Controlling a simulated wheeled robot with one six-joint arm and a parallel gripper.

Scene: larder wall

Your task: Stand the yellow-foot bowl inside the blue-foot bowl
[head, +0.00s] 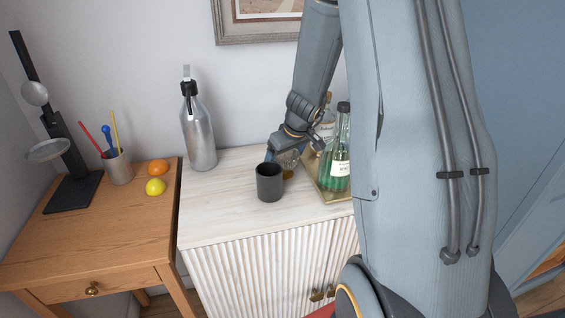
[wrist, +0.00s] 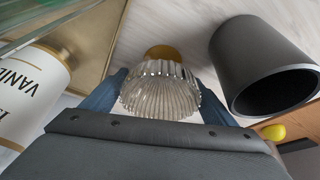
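The yellow-foot bowl (wrist: 160,95) is fluted clear glass with a gold-yellow foot (wrist: 163,53). In the head view the bowl (head: 288,160) is on the pale cabinet top, partly hidden by my gripper and a dark mug. My gripper (wrist: 158,80) has one blue finger on each side of the bowl, and both appear to touch it near the rim. In the head view my gripper (head: 285,153) is low over the cabinet. I cannot tell whether the foot touches the top. I see no blue-foot bowl in either view.
A dark mug (head: 269,183) stands close beside the bowl; it also shows in the wrist view (wrist: 255,62). A tray (head: 330,195) with bottles stands on the other side. A steel bottle (head: 199,130) is at the back left. The cabinet's front left is clear.

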